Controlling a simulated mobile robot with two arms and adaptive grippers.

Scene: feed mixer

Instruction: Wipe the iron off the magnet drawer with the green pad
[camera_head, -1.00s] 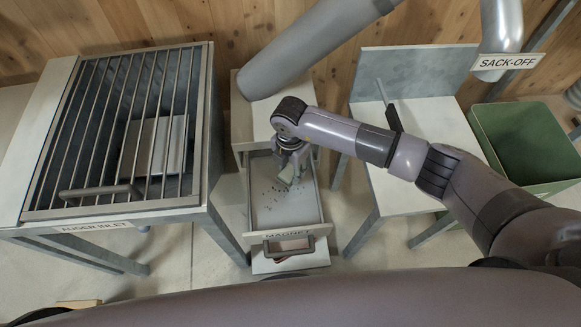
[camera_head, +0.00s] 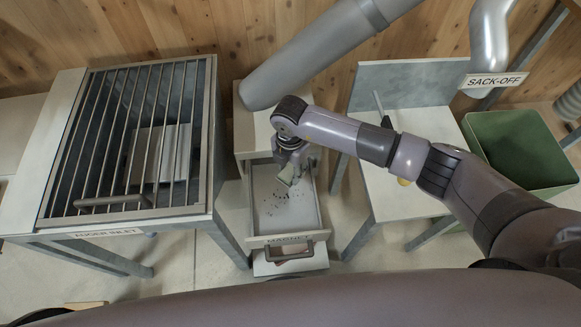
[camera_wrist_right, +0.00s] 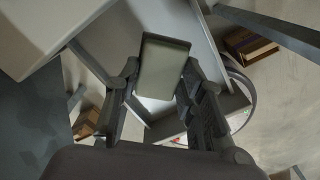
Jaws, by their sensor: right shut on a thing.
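The magnet drawer (camera_head: 303,218) is pulled out toward me, below the MAGNET cabinet. Dark iron specks (camera_head: 272,205) lie scattered on its pale floor, mostly left of centre. My right gripper (camera_head: 289,170) reaches down into the back part of the drawer and is shut on the pad (camera_head: 287,176). The pad looks pale grey-green. In the right wrist view the pad (camera_wrist_right: 163,66) is a flat block between the two fingers of the right gripper (camera_wrist_right: 160,90). I cannot tell whether the pad touches the drawer floor. My left gripper is not in view.
The barred auger inlet (camera_head: 135,140) stands at the left, close to the drawer. A grey pipe (camera_head: 310,55) slants above the cabinet. A green bin (camera_head: 520,150) is at the far right.

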